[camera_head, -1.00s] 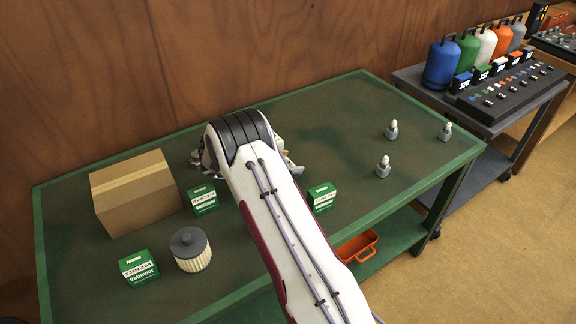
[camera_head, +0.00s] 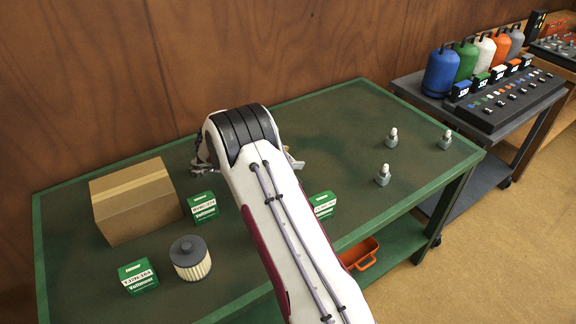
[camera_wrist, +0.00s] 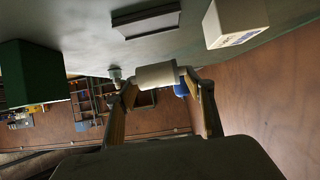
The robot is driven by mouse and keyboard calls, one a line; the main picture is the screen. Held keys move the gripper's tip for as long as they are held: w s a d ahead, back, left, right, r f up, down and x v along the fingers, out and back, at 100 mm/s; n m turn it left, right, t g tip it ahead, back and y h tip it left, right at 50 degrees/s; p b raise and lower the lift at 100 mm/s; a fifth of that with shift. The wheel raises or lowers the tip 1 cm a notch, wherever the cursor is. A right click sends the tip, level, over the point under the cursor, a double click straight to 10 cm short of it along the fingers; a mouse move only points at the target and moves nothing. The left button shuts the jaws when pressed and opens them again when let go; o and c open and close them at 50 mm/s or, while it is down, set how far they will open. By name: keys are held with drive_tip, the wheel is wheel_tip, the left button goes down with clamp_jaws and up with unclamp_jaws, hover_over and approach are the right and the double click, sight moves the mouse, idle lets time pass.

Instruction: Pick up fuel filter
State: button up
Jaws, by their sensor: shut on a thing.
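In the wrist view, my gripper (camera_wrist: 160,82) has its two fingers on either side of a pale, off-white cylinder (camera_wrist: 156,75), and is shut on it. This looks like the fuel filter, though no label shows. In the head view, my arm hides the held part and most of the gripper. Only bits of the gripper show at the sides of the wrist. I cannot tell how far the part is above the table.
On the green table (camera_head: 320,130) are a cardboard box (camera_head: 133,205), a grey-capped pleated filter (camera_head: 190,260), green boxes (camera_head: 138,277) and small grey pieces with white tops (camera_head: 383,176). A cart (camera_head: 418,88) with coloured bottles stands right.

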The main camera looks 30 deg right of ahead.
sight(288, 156)
drive_tip(key=shift+r, duration=2.3)
